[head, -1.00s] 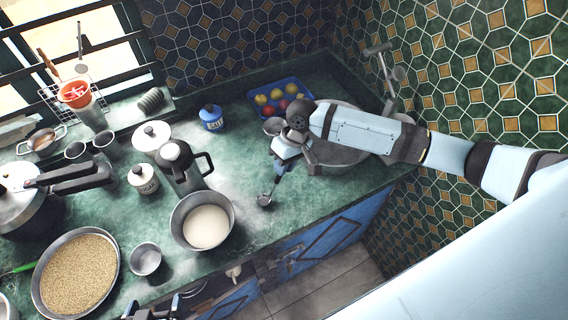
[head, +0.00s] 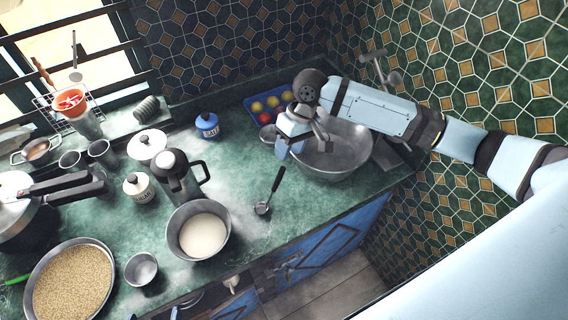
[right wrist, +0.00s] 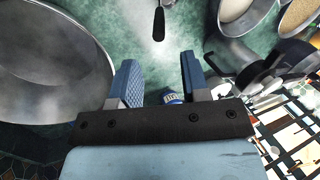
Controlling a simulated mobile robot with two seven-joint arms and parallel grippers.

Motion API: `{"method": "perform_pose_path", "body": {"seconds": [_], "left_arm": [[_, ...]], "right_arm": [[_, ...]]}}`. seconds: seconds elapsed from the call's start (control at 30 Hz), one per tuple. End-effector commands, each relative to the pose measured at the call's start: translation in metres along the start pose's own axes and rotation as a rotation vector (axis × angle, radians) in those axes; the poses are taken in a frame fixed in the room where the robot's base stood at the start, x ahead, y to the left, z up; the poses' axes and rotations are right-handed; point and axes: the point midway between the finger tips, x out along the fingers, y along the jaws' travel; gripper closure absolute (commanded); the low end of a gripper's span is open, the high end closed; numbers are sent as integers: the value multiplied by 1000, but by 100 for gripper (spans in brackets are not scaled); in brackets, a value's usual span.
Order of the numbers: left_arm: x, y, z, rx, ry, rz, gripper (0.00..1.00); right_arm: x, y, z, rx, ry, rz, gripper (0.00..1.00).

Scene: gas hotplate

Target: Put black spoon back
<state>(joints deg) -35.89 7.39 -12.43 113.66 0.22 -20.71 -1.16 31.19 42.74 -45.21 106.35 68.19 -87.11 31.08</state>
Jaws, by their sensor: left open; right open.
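The black spoon (head: 271,190), a small ladle with a long black handle, lies on the green counter, its bowl towards the front. In the right wrist view its handle (right wrist: 159,22) shows at the top, beyond the fingertips and apart from them. My right gripper (head: 302,148) is open and empty above the counter, between the spoon and the large metal basin. Its two blue fingers (right wrist: 158,80) stand apart in the right wrist view. Only the fingertips of my left gripper (head: 154,316) show at the bottom edge of the head view, apart and empty.
The large metal basin (head: 335,158) stands right of the spoon. A pan of white contents (head: 203,235), a black-handled jug (head: 178,178) and a blue jar (head: 207,125) stand left. A blue tray of fruit (head: 256,107) is behind. Counter around the spoon is clear.

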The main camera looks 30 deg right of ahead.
Motion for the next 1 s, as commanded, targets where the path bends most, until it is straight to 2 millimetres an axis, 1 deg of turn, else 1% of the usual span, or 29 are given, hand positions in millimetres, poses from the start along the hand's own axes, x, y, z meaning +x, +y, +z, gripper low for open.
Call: {"method": "perform_pose_path", "body": {"seconds": [0.03,0.1,0.2,0.37,0.83,0.93,1.0], "left_arm": [[1,0,1,0,1,1,0],[2,0,1,1,2,1,0],[3,0,0,3,5,1,0],[4,-1,-2,4,8,1,0],[3,0,0,3,5,3,0],[3,0,0,3,4,3,0],[3,0,1,3,3,3,0]], "right_arm": [[-9,1,0,-1,3,2,58],[-18,0,0,-1,1,1,58],[-29,0,0,-1,2,0,58],[-34,0,0,0,-1,0,58],[-33,-1,1,-3,-1,-1,58],[-23,-8,6,-27,6,-4,58],[-9,-19,14,-62,21,-8,58]]}}
